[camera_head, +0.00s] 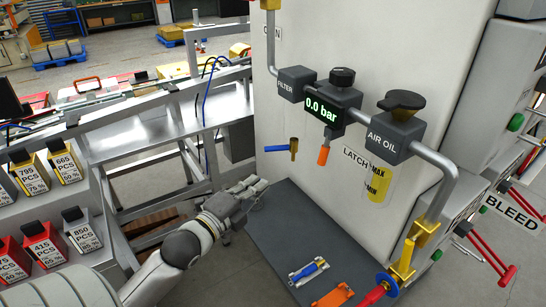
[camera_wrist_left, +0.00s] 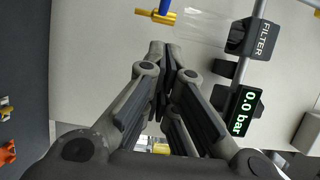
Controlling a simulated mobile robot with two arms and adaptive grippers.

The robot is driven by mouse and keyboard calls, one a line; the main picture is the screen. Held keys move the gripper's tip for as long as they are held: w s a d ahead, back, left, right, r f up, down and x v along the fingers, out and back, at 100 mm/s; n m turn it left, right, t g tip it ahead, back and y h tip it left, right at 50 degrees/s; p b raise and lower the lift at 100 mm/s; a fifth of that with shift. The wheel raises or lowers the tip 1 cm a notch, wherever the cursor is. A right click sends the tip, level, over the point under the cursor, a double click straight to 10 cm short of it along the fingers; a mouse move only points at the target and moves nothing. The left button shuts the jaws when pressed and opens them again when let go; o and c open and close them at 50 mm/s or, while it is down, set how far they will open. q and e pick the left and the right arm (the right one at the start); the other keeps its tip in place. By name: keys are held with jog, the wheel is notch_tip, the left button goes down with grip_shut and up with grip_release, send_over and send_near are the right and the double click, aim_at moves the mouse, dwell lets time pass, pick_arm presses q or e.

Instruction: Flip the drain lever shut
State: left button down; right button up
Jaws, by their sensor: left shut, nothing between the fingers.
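The drain lever (camera_head: 275,148) is a small blue handle sticking out to the left, about level, from a brass valve body (camera_head: 294,148) below the filter (camera_head: 296,83). In the left wrist view, the brass body (camera_wrist_left: 155,17) and part of the blue lever (camera_wrist_left: 163,7) show at the top edge. My left gripper (camera_head: 260,186) is below and left of the lever in the head view, apart from it. Its fingers (camera_wrist_left: 158,50) are closed together and empty, pointing towards the brass valve. My right gripper is not in view.
A gauge (camera_head: 323,108) reads 0.0 bar, with an orange-tipped part (camera_head: 324,155) below it. The AIR OIL unit (camera_head: 391,139) is to the right. A grey shelf (camera_head: 262,223) holds blue-handled and orange parts. A metal frame (camera_head: 155,134) stands left of the panel.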

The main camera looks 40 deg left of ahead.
pick_arm(q)
jog(key=p, duration=0.2)
send_near(275, 149)
jog(key=w+d, duration=0.3)
jog(key=d, duration=0.2)
jog(key=shift+w+a+f+p, duration=0.1)
jog(key=shift+w+a+p, duration=0.15)
jog(key=shift+w+a, duration=0.55)
jog(key=shift+w+a+f+p, duration=0.1)
jog(key=shift+w+a+p, duration=0.15)
jog(key=shift+w+a, duration=0.5)
jog(key=shift+w+d, duration=0.15)
jog(key=shift+w+a+b, duration=0.35)
jog(key=shift+w+a, duration=0.15)
jog(key=shift+a, duration=0.4)
jog(key=shift+r, duration=0.1)
jog(key=shift+a+r, duration=0.1)
jog(key=shift+a, duration=0.05)
